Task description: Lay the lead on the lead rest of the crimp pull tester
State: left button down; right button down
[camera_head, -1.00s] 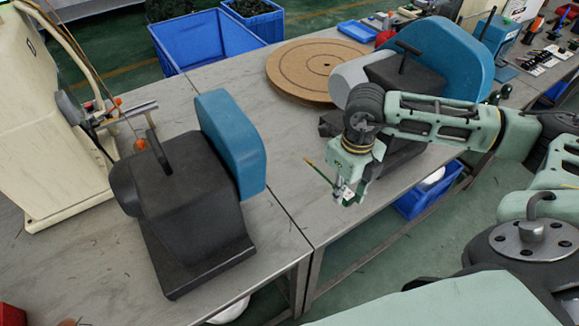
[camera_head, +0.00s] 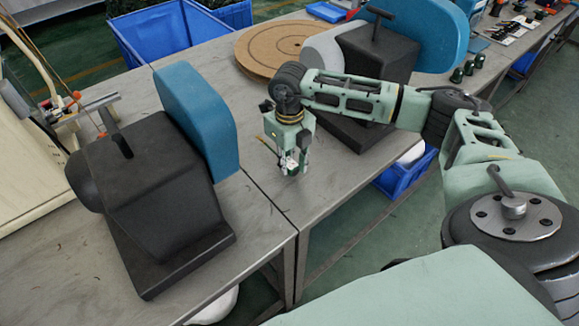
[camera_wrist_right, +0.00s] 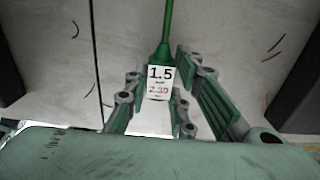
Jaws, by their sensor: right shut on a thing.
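My right gripper (camera_head: 289,166) hangs fingers-down above the grey tables, close to the seam between them. It is shut on the lead. In the right wrist view, the fingers (camera_wrist_right: 155,105) hold the lead (camera_wrist_right: 166,28), a thin green cable with a wider green end and a white tag (camera_wrist_right: 160,82) reading 1.5. In the head view the lead (camera_head: 266,142) is a short thin line pointing up and left from the fingers. I cannot tell which machine is the crimp pull tester, nor make out its lead rest. My left gripper is not in view.
A black machine with a blue housing (camera_head: 198,118) stands left of my right gripper. A similar machine (camera_head: 375,55) stands behind the arm. A cream machine (camera_head: 25,175) is at far left, a brown round board (camera_head: 285,45) at the back. Bare tabletop (camera_head: 225,80) lies between them.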

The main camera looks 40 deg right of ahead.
notch_tip(320, 180, down, 2)
jog(key=shift+f+b, duration=0.2)
jog(key=shift+b, duration=0.2)
jog(key=c, duration=1.5)
grip_release()
